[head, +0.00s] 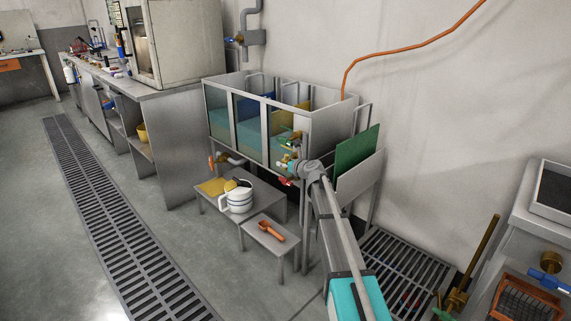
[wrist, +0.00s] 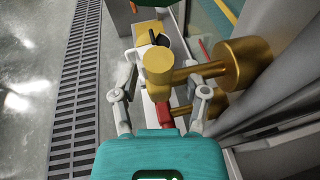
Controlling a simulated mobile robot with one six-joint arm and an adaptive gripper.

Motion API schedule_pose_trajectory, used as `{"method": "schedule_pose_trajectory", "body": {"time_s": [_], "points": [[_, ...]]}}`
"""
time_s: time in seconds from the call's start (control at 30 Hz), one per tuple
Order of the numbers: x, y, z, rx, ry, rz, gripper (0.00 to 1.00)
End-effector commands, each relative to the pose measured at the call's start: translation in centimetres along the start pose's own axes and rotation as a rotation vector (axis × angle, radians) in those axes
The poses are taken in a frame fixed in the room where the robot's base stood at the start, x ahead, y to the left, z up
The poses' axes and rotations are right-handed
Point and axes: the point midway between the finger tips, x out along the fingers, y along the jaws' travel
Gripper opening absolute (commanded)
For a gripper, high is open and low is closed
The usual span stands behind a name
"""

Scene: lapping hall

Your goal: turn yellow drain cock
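In the head view a brass cock with a yellowish part (head: 297,137) sits on the tank's near end, just above my gripper (head: 291,166). I cannot tell its handle clearly at this size. In the wrist view my gripper (wrist: 160,75) is open, one finger on each side of a brass cock (wrist: 159,65). That cock's stem runs right to a large brass cylinder (wrist: 245,62). A red handle (wrist: 165,115) shows below the cock, between the fingers. I see no clear finger contact. The cock hides what lies behind it.
The glass-sided tank (head: 262,125) stands against the wall. Below it are a low table (head: 270,191) with a white pot (head: 237,196) and a stool (head: 249,229) with an orange scoop (head: 266,229). A green plate (head: 357,149) stands to the right. The floor left of the tables is clear.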

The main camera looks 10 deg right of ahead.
Motion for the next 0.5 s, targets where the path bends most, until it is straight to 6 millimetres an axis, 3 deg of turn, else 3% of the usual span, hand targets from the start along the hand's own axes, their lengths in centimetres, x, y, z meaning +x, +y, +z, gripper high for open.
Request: {"method": "schedule_pose_trajectory", "body": {"time_s": [0.5], "points": [[-0.03,-0.08,-0.14,0.002,-0.015,0.000,0.61]]}}
